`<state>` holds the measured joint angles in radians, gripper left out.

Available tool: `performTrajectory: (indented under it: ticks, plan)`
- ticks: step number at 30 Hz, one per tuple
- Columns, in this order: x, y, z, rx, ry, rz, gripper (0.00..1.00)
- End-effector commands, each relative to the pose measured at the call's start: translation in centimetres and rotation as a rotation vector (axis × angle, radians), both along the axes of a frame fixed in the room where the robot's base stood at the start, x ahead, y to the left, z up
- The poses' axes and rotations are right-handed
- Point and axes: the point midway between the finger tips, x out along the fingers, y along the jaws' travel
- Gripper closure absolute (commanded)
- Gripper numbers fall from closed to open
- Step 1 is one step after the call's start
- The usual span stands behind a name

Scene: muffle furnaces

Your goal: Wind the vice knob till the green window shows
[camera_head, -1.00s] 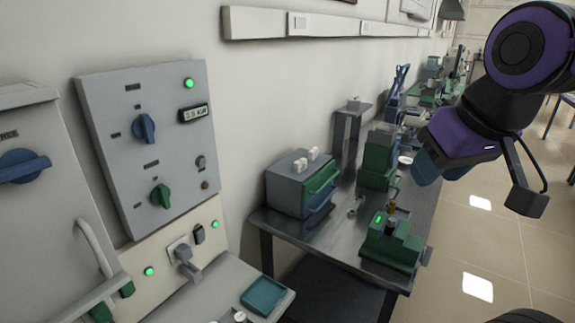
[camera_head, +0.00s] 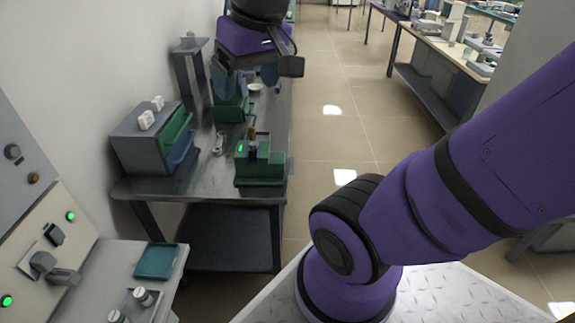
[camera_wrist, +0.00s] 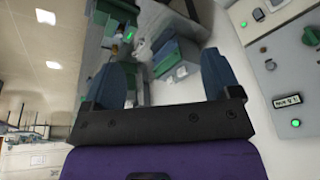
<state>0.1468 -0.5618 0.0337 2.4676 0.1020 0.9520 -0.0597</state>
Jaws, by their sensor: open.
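A green vice-like block (camera_head: 261,167) stands on the near right part of the metal bench. A small bright green patch (camera_head: 241,148) shows on its left part, and an upright brass-coloured piece (camera_head: 252,134) rises from it. Its knob is too small to tell apart. The block also shows, partly cut off, at the top of the wrist view (camera_wrist: 112,14). My gripper (camera_head: 246,78) is open and empty, above and beyond the block in the head view. In the wrist view its two blue fingers (camera_wrist: 166,75) stand wide apart with nothing between them.
A grey box with green and blue drawers (camera_head: 147,138) stands left on the metal bench (camera_head: 215,184). A teal tray (camera_head: 158,261) lies on the nearer bench beside control panels. A tiled aisle (camera_head: 340,120) is open to the right.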

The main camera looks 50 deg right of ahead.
Motion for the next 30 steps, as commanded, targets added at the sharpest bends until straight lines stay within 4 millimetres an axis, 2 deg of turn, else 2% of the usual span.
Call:
performTrajectory:
  ticks: [3, 8, 15, 21, 30]
  plan:
    - [2.2, -1.2, -1.3, 0.050, 0.084, -0.051, 0.17]
    - [4.9, -3.0, -3.1, 0.128, 0.182, -0.112, 0.17]
    - [8.5, -6.5, -6.6, 0.275, 0.305, -0.205, 0.17]
    - [10.8, -10.0, -10.1, 0.425, 0.384, -0.285, 0.17]
    - [13.0, -15.8, -16.2, 0.681, 0.453, -0.408, 0.17]
